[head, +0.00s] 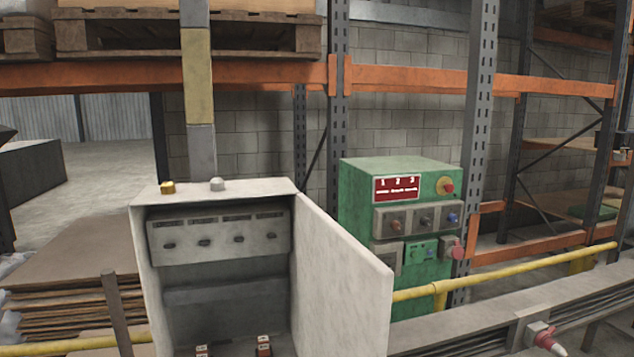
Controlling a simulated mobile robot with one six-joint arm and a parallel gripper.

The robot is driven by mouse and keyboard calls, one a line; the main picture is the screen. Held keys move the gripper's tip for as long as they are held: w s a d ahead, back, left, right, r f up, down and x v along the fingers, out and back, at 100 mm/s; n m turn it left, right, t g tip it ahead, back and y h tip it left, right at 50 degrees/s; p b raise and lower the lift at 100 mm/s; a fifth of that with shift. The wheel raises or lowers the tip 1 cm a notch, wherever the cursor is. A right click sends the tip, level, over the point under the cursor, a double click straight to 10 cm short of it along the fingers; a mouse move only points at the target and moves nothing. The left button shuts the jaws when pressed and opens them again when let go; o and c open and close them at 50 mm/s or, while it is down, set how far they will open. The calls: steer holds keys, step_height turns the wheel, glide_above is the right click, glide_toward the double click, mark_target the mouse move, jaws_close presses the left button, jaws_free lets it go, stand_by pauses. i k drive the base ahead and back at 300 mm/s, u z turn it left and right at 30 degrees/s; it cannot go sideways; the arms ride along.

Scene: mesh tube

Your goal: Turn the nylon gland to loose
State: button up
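A pale grey gland (217,184), which looks like the nylon one, stands upright on the top of an open grey metal cabinet (342,270). A brass-coloured gland (167,187) stands to its left on the same top. Whether the pale gland is tight or loose cannot be told at this size. My gripper is not in view.
The cabinet door stands open to the right. Inside is a panel (218,231) with several dark knobs. A green control box (400,167) stands behind right. A yellow rail (520,268) and a grey post with a yellow band (197,75) stand nearby.

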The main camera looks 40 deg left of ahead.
mark_target(217, 184)
steer(key=k, duration=0.75)
steer(key=u, duration=1.75)
steer(key=i, duration=1.55)
